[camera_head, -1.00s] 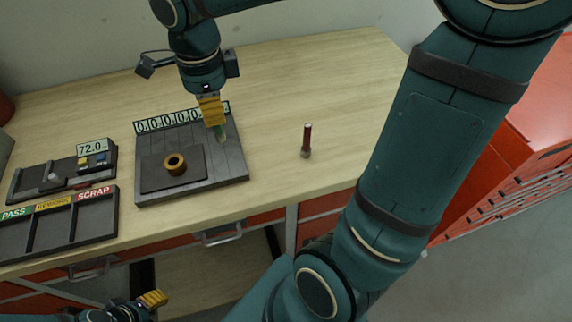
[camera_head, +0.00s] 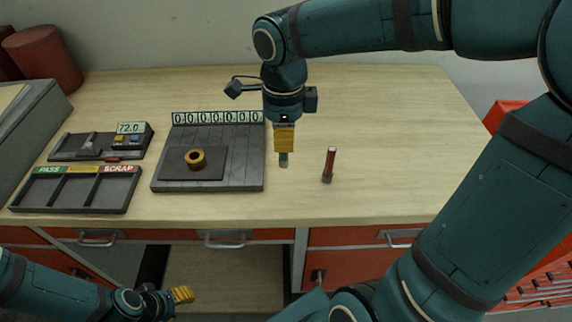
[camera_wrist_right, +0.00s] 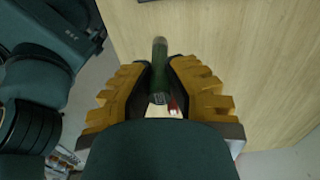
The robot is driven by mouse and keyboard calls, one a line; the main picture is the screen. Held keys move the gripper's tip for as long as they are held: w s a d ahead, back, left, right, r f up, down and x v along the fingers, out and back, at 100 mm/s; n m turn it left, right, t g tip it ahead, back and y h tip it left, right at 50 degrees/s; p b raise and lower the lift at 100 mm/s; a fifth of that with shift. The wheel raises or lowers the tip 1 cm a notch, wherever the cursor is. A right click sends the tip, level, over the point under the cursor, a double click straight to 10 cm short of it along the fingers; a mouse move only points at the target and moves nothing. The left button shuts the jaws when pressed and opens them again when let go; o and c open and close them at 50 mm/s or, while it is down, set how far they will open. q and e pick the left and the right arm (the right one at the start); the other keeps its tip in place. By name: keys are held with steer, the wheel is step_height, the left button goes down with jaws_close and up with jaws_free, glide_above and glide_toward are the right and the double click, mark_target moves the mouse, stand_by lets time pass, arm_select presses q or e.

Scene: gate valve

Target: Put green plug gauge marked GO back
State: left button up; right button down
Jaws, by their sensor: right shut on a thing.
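My right gripper (camera_head: 284,150) is shut on the green plug gauge (camera_head: 284,159). The gauge hangs upright below the yellow fingers, just right of the dark plate (camera_head: 252,181). In the right wrist view the gauge (camera_wrist_right: 159,66) sits between the two yellow fingers (camera_wrist_right: 158,90), its grey end pointing away. I cannot tell whether its tip touches the table. A red plug gauge (camera_head: 329,164) stands upright on the table to the right of my right gripper. My left gripper (camera_head: 182,295) is low at the front left, away from the table top; its jaw opening is unclear.
A brass ring (camera_head: 195,158) lies on a pad on the dark plate, with a row of digit cards (camera_head: 217,117) behind. A sorting tray (camera_head: 75,207) and a gauge stand with a 72.0 display (camera_head: 130,128) are at left. The table (camera_head: 390,130) is clear at right.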

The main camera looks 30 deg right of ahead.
mark_target(284, 158)
steer(key=shift+f+b, duration=0.65)
steer(key=shift+f, duration=2.3)
steer(key=shift+f, duration=0.1)
steer(key=shift+f, duration=0.1)
steer(key=c, duration=1)
jaws_free()
steer(key=shift+c, duration=0.2)
steer(key=shift+r, duration=0.3)
step_height(284, 158, up, 12)
steer(key=p, duration=0.3)
steer(key=shift+f, duration=0.1)
